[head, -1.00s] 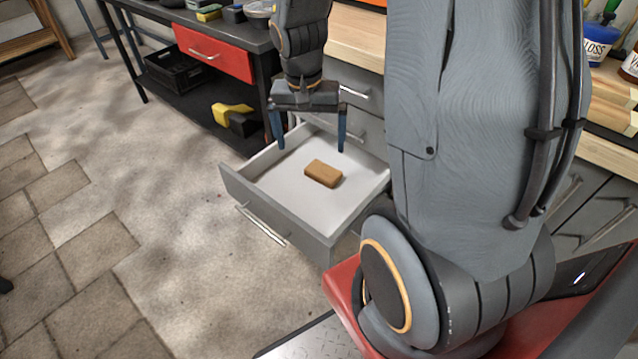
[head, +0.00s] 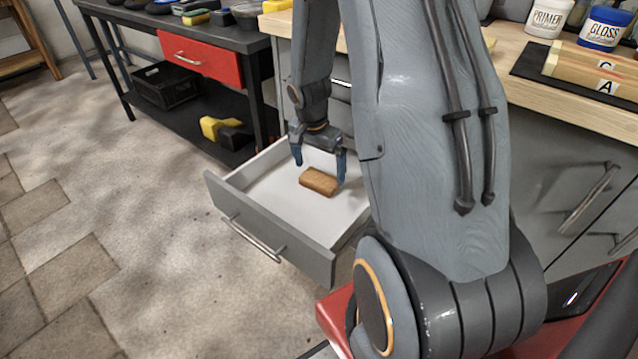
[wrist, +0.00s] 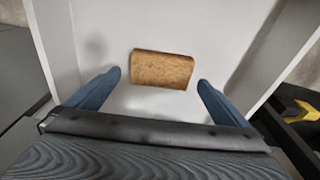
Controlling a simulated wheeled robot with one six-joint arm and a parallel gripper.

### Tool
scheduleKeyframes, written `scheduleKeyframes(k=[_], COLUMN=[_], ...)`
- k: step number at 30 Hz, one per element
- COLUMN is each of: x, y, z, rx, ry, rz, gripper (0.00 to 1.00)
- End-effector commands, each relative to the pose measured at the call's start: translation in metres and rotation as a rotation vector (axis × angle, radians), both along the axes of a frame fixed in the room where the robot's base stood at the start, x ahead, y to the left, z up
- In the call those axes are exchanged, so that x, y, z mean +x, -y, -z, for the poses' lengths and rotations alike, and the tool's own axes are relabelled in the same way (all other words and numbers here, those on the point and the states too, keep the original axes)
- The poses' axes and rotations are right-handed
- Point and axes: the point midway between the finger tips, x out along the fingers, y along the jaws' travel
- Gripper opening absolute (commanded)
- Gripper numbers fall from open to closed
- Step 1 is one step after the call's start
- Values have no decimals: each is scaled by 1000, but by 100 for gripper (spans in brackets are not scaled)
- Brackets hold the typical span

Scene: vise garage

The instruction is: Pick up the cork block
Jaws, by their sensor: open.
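The cork block (head: 319,181) is a small brown block lying flat on the white floor of an open drawer (head: 262,239). In the wrist view the cork block (wrist: 162,69) lies ahead of and between the two blue fingertips, slightly tilted. My gripper (head: 320,172) is open and empty. It points down over the drawer, its fingers on either side of the block in the picture. In the wrist view my gripper (wrist: 160,83) shows a gap to the block on both sides. Whether the fingertips have reached the block's height is hard to tell.
The drawer's grey front has a metal handle (head: 250,238). A dark workbench with a red drawer (head: 200,59) stands behind left, with a black crate (head: 165,85) and a yellow-black tool (head: 225,131) on its lower shelf. A wooden counter with jars (head: 604,27) is at right.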

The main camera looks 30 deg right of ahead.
Motion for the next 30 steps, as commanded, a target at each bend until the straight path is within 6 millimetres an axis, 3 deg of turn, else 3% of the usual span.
scheduleKeyframes(k=[6, 14, 21, 30], x=[3, 3, 3, 4], y=[2, 3, 3, 3], z=[34, 38, 38, 33], rx=[0, -1, -1, -1], ry=[-2, 0, 0, 0], rz=[-1, 0, 0, 0], gripper=[100, 100, 64, 64])
